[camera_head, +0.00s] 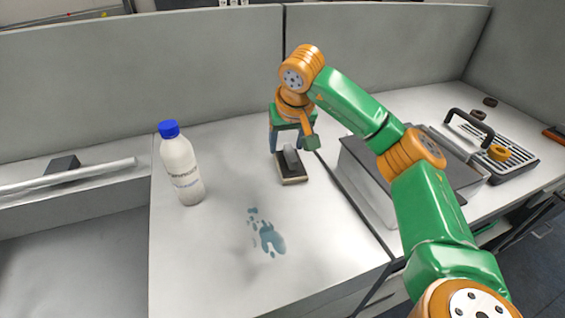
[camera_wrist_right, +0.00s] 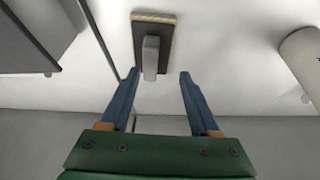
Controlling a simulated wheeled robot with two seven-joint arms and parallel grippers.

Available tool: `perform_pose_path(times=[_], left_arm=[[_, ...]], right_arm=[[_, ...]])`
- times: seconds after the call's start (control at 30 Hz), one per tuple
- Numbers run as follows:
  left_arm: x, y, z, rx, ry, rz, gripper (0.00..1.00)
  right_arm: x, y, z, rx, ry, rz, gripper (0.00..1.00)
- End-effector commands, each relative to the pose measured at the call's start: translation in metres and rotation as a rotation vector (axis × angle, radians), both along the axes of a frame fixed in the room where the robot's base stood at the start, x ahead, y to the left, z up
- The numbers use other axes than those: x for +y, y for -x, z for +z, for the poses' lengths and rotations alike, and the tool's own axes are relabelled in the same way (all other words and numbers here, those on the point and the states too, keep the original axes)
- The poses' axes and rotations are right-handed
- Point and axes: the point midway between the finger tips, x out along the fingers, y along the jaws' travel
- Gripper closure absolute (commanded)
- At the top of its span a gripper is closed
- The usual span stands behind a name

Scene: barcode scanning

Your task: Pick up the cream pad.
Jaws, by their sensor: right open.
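The cream pad (camera_head: 293,181) lies on the white table in the head view, under a dark top with a grey upright handle (camera_head: 291,157). In the right wrist view its cream edge (camera_wrist_right: 153,18) shows beyond the dark plate, and the grey handle (camera_wrist_right: 151,55) points toward my fingers. My right gripper (camera_head: 282,150) is open above and behind the pad. In the wrist view its two blue fingers (camera_wrist_right: 160,75) are spread, with the handle's near end about between the tips; I cannot tell whether they touch. My left gripper is not in view.
A white bottle with a blue cap (camera_head: 182,170) stands to the left. A blue-grey stain (camera_head: 269,238) lies on the table in front of the pad. A grey box (camera_head: 372,190) stands close on the right, beside a slotted tray (camera_head: 515,155). Grey panels rise behind.

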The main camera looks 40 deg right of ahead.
Motion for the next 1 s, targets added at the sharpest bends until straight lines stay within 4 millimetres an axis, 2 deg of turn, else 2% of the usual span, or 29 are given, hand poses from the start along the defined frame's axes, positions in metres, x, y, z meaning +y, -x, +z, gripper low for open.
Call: perform_pose_path(times=[0.1,0.17,0.4,0.63,1.0], left_arm=[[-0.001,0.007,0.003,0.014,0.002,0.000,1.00],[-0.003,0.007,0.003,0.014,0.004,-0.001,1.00],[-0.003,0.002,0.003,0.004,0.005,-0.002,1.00],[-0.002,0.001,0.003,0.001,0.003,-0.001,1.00],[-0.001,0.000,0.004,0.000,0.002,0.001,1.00]], right_arm=[[-0.001,-0.008,-0.021,0.005,-0.001,0.000,0.38],[-0.002,-0.011,-0.028,0.003,0.000,0.000,0.38],[-0.002,-0.013,-0.032,-0.001,0.000,0.002,0.38],[-0.002,-0.013,-0.031,-0.001,0.001,0.002,1.00],[-0.002,-0.014,-0.029,-0.001,0.000,0.001,1.00]])
